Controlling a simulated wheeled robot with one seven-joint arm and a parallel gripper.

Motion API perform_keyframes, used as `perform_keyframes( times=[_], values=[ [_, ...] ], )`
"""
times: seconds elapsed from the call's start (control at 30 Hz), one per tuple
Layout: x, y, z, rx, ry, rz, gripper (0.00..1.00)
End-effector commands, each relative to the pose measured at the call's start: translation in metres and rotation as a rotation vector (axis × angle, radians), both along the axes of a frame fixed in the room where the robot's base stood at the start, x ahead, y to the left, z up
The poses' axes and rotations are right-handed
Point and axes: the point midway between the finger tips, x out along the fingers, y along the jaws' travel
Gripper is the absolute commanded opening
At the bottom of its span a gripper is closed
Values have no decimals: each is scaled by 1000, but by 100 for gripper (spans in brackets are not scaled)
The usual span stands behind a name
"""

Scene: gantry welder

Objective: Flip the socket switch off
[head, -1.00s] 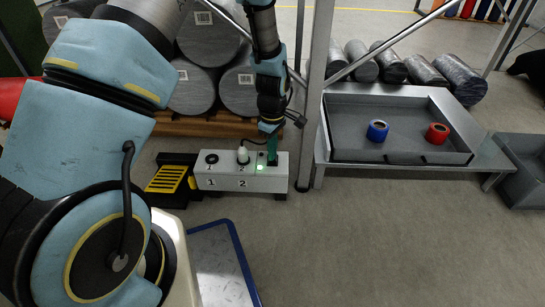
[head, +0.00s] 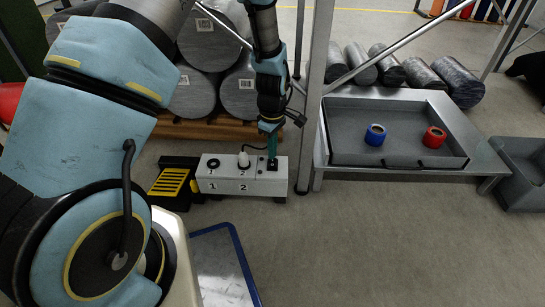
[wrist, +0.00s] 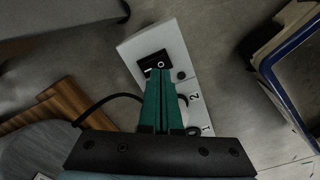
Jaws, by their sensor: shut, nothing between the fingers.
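The white socket box (head: 237,186) stands on the floor with sockets marked 1 and 2 on its top and front. A white plug with a black cable (head: 243,160) sits in socket 2. The black rocker switch (wrist: 156,62) is at the box's end, with its O mark visible in the wrist view. My gripper (head: 272,154) has its green fingers shut and empty, pointing down at the switch. In the wrist view the fingertips (wrist: 160,73) overlap the switch's lower edge; I cannot tell whether they touch it. The small indicator by the switch looks dark.
A grey tray table (head: 400,171) with a blue roll (head: 375,135) and a red roll (head: 434,137) stands right, behind a metal post (head: 313,100). A black-and-yellow pedal (head: 170,181) is left of the box.

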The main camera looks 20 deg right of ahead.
Motion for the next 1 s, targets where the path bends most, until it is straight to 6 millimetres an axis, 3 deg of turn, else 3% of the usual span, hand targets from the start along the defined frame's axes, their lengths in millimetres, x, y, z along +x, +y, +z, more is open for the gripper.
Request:
perform_keyframes(
  times=[0.43,1.0],
  values=[
    [0,0,38,0,0,0,0],
    [1,2,41,-1,-1,-3,0]
  ],
)
